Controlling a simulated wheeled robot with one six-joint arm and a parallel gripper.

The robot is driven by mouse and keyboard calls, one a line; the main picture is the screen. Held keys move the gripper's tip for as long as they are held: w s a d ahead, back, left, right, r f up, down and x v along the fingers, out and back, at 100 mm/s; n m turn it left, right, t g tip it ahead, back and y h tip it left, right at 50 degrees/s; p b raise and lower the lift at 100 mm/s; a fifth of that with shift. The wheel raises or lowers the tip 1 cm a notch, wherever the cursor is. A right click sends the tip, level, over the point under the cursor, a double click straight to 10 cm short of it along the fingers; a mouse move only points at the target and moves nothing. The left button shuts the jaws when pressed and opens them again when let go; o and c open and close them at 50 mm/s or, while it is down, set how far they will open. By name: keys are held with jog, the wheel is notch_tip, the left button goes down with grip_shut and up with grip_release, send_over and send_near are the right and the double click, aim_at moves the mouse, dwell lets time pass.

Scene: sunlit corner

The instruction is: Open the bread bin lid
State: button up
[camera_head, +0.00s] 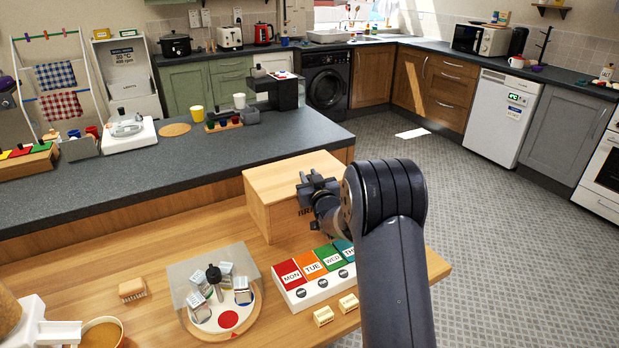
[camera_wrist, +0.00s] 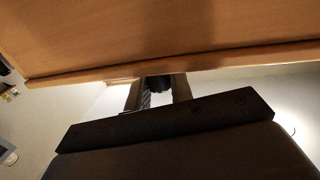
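The bread bin (camera_head: 262,205) is a pale wooden box on the wooden counter, with dark lettering on its front partly hidden by my arm. Its lid (camera_head: 285,175) looks flat and shut in the head view. My gripper (camera_head: 303,186) is in front of the bin's upper part, near the lid's front edge. In the wrist view, a wooden panel with a lip (camera_wrist: 165,50) fills the top. My gripper's fingers (camera_wrist: 158,95) stand apart just below that lip, with a small dark shape between them. I cannot tell whether they touch the bin.
A box with coloured day labels (camera_head: 315,275) stands in front of the bin. The dark worktop (camera_head: 120,180) is behind the bin.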

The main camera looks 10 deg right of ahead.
grip_shut()
jog(key=shift+r, duration=0.15)
